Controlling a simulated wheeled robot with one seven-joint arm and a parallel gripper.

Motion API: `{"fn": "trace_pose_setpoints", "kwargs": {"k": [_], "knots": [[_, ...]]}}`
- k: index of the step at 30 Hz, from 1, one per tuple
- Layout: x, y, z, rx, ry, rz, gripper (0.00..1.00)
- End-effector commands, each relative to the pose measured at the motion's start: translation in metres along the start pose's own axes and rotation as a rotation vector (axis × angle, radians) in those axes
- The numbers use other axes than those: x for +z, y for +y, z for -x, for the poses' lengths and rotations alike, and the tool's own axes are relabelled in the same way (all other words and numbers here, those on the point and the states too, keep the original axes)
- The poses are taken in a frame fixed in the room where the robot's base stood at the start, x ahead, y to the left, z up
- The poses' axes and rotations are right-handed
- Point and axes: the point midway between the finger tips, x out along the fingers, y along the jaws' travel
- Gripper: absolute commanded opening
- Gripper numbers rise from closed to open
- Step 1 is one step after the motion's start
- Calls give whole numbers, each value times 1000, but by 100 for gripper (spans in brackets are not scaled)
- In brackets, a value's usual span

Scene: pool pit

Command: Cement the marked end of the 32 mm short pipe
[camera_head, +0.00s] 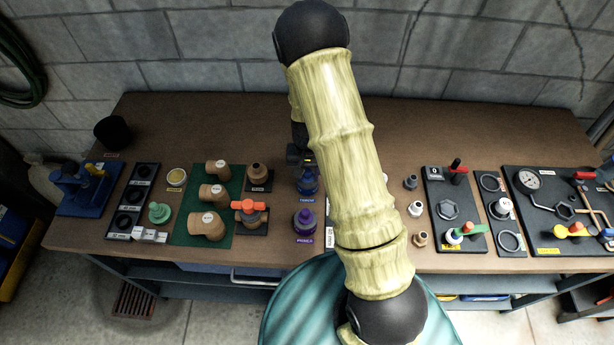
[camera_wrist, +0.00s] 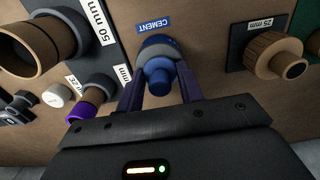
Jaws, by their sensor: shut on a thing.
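My gripper (camera_wrist: 160,82) is shut on the blue cement applicator (camera_wrist: 157,62), beside the label reading CEMENT. In the head view my gripper (camera_head: 300,157) is dark and partly hidden by my arm, over the blue cement container (camera_head: 307,182). A short brown pipe with a purple end (camera_wrist: 85,104) shows in the wrist view, left of my gripper and apart from it. In the head view this pipe is hidden behind my arm.
A purple primer container (camera_head: 304,221) stands in front of the cement. A 50 mm pipe (camera_wrist: 35,45) and a 25 mm fitting (camera_wrist: 272,55) flank the cement in the wrist view. Elbows on a green mat (camera_head: 232,232) lie left. A valve board (camera_head: 450,225) and gauge board (camera_head: 540,222) stand right.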

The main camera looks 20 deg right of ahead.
Motion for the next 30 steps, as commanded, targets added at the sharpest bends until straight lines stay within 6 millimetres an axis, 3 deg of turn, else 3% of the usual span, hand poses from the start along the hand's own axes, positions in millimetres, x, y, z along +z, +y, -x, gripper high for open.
{"fn": "trace_pose_setpoints", "kwargs": {"k": [30], "knots": [[0, 0, 52, 0, 0, 0, 22]]}}
